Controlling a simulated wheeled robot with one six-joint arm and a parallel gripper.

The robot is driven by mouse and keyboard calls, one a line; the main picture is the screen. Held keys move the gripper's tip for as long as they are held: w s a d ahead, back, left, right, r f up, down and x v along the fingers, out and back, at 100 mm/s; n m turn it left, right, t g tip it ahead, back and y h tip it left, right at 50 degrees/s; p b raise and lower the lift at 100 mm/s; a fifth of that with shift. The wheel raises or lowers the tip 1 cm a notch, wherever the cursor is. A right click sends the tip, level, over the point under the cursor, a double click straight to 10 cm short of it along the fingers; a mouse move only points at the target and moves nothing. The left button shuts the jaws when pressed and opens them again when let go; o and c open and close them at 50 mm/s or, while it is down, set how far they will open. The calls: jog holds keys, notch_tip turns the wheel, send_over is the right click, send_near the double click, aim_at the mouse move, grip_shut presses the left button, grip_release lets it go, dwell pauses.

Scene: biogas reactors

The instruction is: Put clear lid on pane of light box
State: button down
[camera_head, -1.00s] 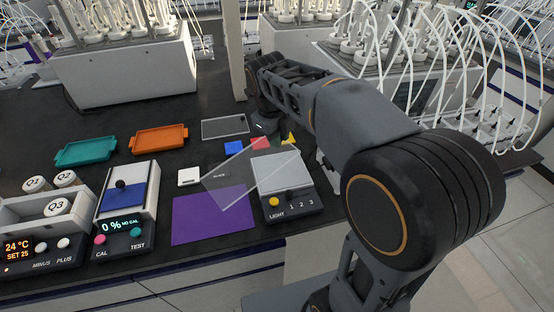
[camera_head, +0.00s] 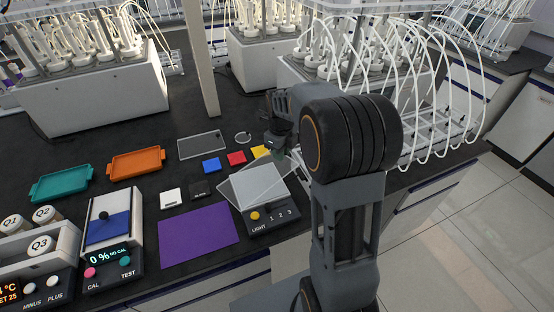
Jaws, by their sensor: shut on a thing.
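The clear lid (camera_head: 231,193) is a thin see-through square. It overlaps the pane in the picture, turned relative to it, with its left corner sticking out past the box's left side. I cannot tell whether it touches the pane. My gripper (camera_head: 279,152) is at the lid's far edge, shut on it. The fingertips are small and dark, partly hidden by my arm.
White (camera_head: 171,198), black (camera_head: 201,190), blue (camera_head: 212,164), red (camera_head: 236,158) and yellow (camera_head: 261,151) squares lie nearby. A purple sheet (camera_head: 198,238) lies in front. A clear plate (camera_head: 202,145) and ring (camera_head: 243,137) lie behind. Tubed reactors (camera_head: 330,80) stand at the back.

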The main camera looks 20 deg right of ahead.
jog(key=w+f, duration=0.1)
jog(key=f, duration=0.1)
jog(key=w+f, duration=0.1)
jog(key=f, duration=0.2)
jog(key=w+f+p, duration=0.1)
jog(key=w+f, duration=0.1)
jog(key=f, duration=0.1)
jog(key=shift+d+f, duration=0.1)
jog(key=shift+d, duration=0.2)
jog(key=c, duration=1)
grip_release()
